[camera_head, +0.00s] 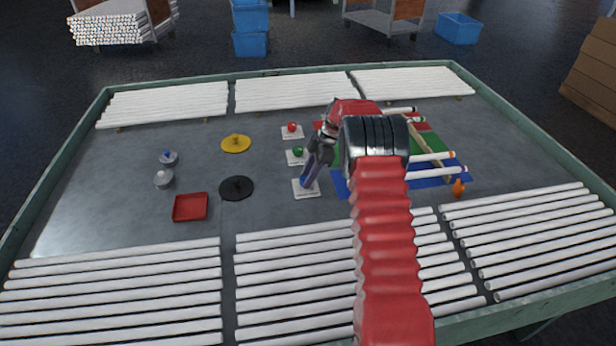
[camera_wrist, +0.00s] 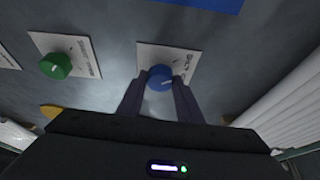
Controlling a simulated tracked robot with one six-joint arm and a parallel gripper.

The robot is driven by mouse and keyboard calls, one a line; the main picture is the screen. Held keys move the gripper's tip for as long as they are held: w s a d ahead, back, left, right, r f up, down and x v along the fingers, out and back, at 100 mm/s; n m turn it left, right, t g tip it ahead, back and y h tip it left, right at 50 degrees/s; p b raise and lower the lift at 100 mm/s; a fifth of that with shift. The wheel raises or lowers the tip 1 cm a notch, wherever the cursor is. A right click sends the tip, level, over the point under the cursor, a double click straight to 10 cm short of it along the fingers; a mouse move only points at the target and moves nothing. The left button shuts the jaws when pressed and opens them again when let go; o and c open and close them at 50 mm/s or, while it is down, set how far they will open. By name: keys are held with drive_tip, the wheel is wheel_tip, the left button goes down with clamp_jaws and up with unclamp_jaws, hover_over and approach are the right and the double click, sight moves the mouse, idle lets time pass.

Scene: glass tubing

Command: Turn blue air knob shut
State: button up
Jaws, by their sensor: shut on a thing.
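The blue knob (camera_wrist: 159,78) sits on a white labelled plate (camera_wrist: 153,56) in the wrist view. Its white pointer line slants toward the upper right. My gripper (camera_wrist: 160,88) has one finger on each side of the knob and is shut on it. In the head view my gripper (camera_head: 308,177) reaches down to the nearest white plate (camera_head: 306,192), and its fingers hide the blue knob there.
A green knob (camera_head: 298,152) and a red knob (camera_head: 292,127) stand on plates behind. A black disc (camera_head: 236,188), a yellow disc (camera_head: 236,143) and a red tray (camera_head: 190,207) lie to the left. White tubes (camera_head: 130,290) lie along the front.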

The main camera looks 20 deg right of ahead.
drive_tip(key=shift+w+n+g, duration=0.15)
drive_tip(key=shift+n+g, duration=0.35)
drive_tip(key=shift+n, duration=0.7)
drive_tip(key=o, duration=1)
drive_tip(key=shift+o, duration=0.2)
drive_tip(key=v, duration=1.3)
drive_tip(key=shift+d+r, duration=0.2)
drive_tip(key=shift+r, duration=0.05)
